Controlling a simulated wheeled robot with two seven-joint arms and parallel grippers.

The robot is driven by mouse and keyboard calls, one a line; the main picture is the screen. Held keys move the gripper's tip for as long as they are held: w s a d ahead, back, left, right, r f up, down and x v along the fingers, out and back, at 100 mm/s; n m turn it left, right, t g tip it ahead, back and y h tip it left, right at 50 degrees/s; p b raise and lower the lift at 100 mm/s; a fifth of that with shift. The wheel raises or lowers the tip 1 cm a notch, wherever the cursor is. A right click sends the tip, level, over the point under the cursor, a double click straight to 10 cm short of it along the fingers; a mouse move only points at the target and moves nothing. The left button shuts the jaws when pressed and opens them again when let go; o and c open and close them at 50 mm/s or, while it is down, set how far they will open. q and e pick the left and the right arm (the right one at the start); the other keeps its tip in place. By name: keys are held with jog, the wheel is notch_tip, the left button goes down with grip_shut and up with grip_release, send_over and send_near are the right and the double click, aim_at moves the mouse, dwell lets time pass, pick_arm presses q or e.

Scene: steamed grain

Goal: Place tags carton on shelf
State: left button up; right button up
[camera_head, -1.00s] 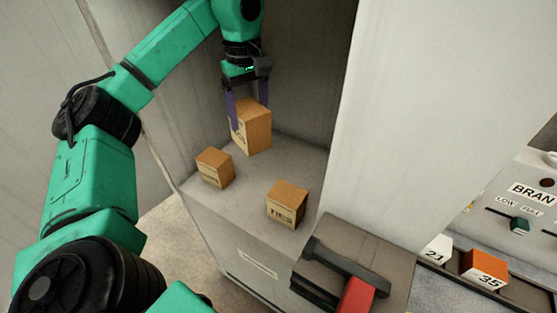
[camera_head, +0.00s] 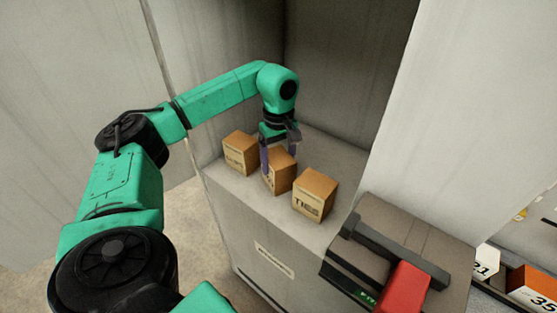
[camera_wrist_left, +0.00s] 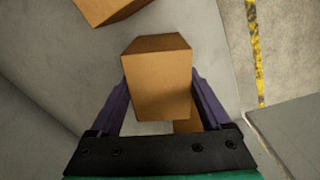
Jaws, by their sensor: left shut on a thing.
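My left gripper (camera_head: 279,162) is shut on a brown carton (camera_head: 281,178), which I take as the tags carton; a finger covers part of its label, so I cannot read it. The held carton is upright between two others, at or just above the grey shelf top (camera_head: 262,212); I cannot tell if it touches. In the left wrist view the carton (camera_wrist_left: 158,85) sits between both purple fingers. To its right is the TIES carton (camera_head: 315,193). To its left is another carton (camera_head: 240,153) with an unclear label. My right gripper is out of view.
The shelf has a tall wall (camera_head: 400,130) on its right. A grey box with a dark bar and red handle (camera_head: 401,288) stands at the front right. Free shelf surface lies behind the cartons. A yellow-striped floor line (camera_wrist_left: 256,50) shows in the left wrist view.

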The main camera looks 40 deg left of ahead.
pick_arm(q)
jog(key=o, duration=1.6)
jog(key=shift+c, duration=0.2)
notch_tip(320, 180, up, 8)
jog(key=shift+d+f, duration=0.1)
notch_tip(320, 180, up, 4)
jog(key=shift+s+r+p, duration=0.1)
jog(key=shift+r+p, duration=0.1)
jog(key=shift+p, duration=0.7)
